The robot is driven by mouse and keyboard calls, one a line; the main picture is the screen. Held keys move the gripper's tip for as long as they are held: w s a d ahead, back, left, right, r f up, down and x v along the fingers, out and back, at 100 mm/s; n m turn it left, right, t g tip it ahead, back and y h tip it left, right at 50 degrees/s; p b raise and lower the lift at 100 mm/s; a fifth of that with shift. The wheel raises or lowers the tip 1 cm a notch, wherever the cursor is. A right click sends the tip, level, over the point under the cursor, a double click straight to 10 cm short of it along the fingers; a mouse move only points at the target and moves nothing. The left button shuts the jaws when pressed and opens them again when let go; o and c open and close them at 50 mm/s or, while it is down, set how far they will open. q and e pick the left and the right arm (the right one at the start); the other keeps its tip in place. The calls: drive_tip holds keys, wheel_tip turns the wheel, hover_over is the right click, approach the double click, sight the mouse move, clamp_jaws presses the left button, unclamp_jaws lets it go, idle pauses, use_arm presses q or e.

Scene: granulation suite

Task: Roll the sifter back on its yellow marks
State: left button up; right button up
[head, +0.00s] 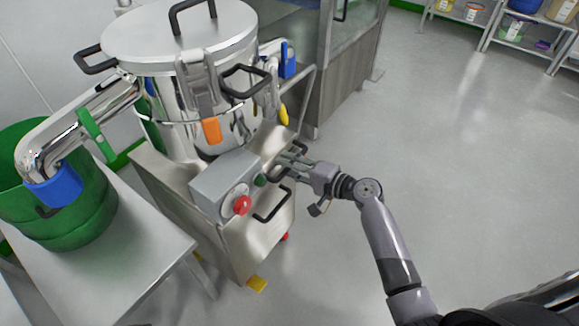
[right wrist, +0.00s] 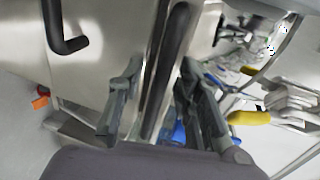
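The sifter is a steel lidded drum (head: 180,60) on a steel cabinet (head: 235,240) with a grey control box and red button (head: 242,205). A yellow floor mark (head: 257,285) shows by the cabinet's lower front corner. My right gripper (head: 284,164) is at a black handle on the cabinet's right upper edge. In the right wrist view the black handle bar (right wrist: 170,65) runs between the two spread fingers (right wrist: 162,100). A gap shows beside the bar; I cannot tell whether either finger touches it. My left gripper is out of view.
A steel table (head: 140,260) stands close on the left, under a green bin (head: 75,225) below the sifter's spout (head: 65,140). A grey cabinet with glass (head: 345,75) stands behind. Shelves (head: 505,45) are at the far right. The floor (head: 460,150) at right is clear.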

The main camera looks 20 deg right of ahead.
drive_tip(key=shift+c, duration=0.3)
clamp_jaws()
idle(0.6)
